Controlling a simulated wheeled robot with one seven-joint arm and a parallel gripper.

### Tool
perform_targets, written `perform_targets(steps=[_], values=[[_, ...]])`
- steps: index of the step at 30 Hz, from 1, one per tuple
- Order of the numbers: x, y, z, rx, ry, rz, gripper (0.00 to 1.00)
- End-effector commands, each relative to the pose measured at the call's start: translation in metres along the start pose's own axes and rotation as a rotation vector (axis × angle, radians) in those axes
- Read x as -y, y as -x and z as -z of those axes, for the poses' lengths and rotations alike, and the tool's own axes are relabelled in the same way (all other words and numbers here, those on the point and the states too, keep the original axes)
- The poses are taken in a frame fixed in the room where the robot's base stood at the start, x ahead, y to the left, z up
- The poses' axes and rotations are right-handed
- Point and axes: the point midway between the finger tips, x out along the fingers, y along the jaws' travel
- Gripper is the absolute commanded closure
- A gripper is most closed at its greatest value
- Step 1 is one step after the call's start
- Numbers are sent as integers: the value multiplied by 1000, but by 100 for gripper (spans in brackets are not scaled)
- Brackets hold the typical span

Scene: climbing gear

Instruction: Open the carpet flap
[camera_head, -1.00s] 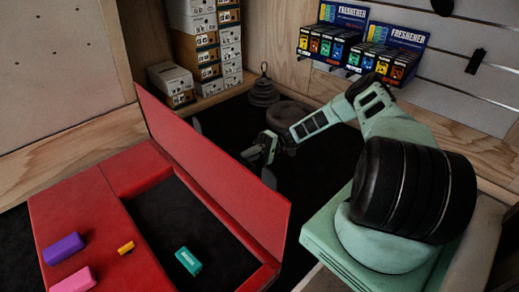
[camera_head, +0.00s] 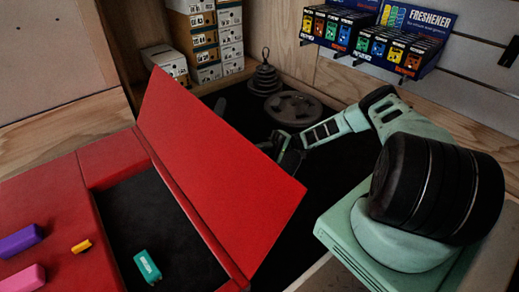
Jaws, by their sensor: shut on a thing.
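The carpet flap (camera_head: 215,160) is a flat red panel raised along the right side of a red carpeted base (camera_head: 108,160). It leans up and to the right, away from a dark recessed opening (camera_head: 150,218). My gripper (camera_head: 284,148) is at the flap's upper right edge, mostly on its far side. It is shut on the flap, but the flap hides part of the fingers, so the exact contact is unclear.
A teal block (camera_head: 147,267) lies in the opening. Purple (camera_head: 20,242), pink (camera_head: 24,280) and yellow (camera_head: 81,246) blocks lie on the red base. Weight plates (camera_head: 294,108) and a stacked weight (camera_head: 265,78) stand on the dark floor behind. Shoe boxes and freshener displays (camera_head: 400,45) line the back.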

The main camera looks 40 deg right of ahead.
Motion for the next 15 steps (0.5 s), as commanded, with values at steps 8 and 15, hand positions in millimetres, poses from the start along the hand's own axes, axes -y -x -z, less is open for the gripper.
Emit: perform_targets(steps=[8,15], values=[[-19,-2,-3,5,-20,-23,100],[-19,-3,-4,5,-20,-23,74]])
